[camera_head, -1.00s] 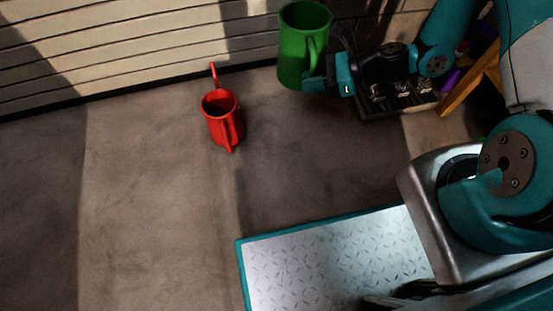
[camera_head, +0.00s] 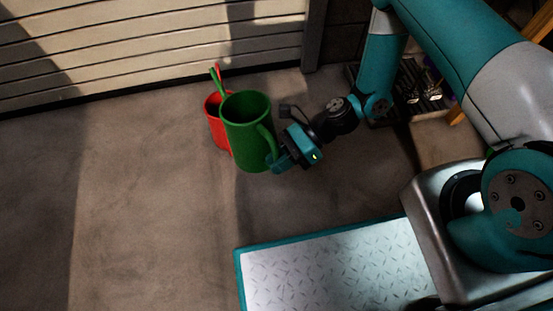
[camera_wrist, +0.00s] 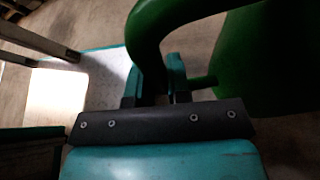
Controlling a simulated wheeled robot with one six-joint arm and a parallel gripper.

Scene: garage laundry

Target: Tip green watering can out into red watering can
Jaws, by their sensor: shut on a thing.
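The green watering can (camera_head: 246,136) is held up off the floor by my gripper (camera_head: 276,163), roughly upright, with its open top facing up toward the camera. In the wrist view the jaws (camera_wrist: 155,80) are closed around its green handle (camera_wrist: 146,35), and its body (camera_wrist: 270,55) fills the upper right. The red watering can (camera_head: 214,106) stands on the floor and shows behind the green can, which hides much of it. Its red spout tip shows beside the green spout at the top. The height gap between the cans is hard to judge.
A slatted garage door (camera_head: 150,45) runs along the back. A dark crate (camera_head: 425,98) with several items stands at the back right. My metal-topped base fills the lower right. The concrete floor (camera_head: 150,200) to the left is clear.

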